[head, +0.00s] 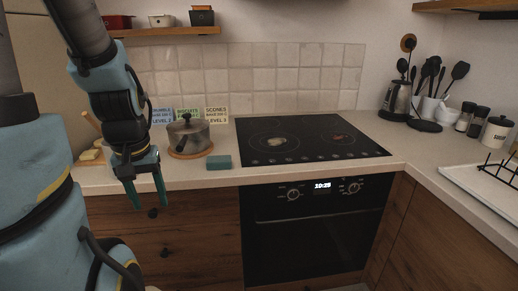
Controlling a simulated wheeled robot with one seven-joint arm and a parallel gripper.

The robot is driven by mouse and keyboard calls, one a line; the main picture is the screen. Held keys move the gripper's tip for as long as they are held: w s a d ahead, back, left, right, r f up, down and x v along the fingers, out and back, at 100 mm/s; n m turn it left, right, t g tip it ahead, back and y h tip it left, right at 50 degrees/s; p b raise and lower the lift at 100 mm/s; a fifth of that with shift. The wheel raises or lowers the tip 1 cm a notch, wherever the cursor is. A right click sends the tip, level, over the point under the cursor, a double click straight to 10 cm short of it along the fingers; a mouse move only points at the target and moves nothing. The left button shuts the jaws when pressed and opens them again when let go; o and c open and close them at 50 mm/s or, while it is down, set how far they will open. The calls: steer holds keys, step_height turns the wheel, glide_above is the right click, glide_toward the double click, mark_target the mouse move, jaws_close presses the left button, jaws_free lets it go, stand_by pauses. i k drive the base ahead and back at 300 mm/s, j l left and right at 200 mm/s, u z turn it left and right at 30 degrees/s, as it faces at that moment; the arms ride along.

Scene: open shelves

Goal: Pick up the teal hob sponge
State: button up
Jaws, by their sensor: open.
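The teal sponge (218,162) is a small block lying on the light countertop, near its front edge and just left of the black hob (300,141). My gripper (148,198) hangs to the left of the sponge with its fingers pointing down. It is open and empty, apart from the sponge, and shows in front of the counter's front edge and the wooden drawers.
A lidded metal pot (188,138) stands on a round wooden board behind and left of the sponge. Recipe cards (216,116) lean at the back. The oven (315,220) is below the hob. A kettle (396,101) and utensils stand at the back right.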

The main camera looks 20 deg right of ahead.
mark_target(219, 163)
steer(key=l+u, duration=0.25)
steer(key=l, duration=0.15)
steer(key=k+l+u, duration=0.1)
steer(key=l+u, duration=0.2)
steer(key=k+l+u, duration=0.1)
steer(key=l+u, duration=0.15)
steer(key=l, duration=0.2)
steer(key=k+l+u, duration=0.1)
steer(key=l+u, duration=0.2)
steer(key=i+l, duration=0.1)
steer(key=i, duration=0.35)
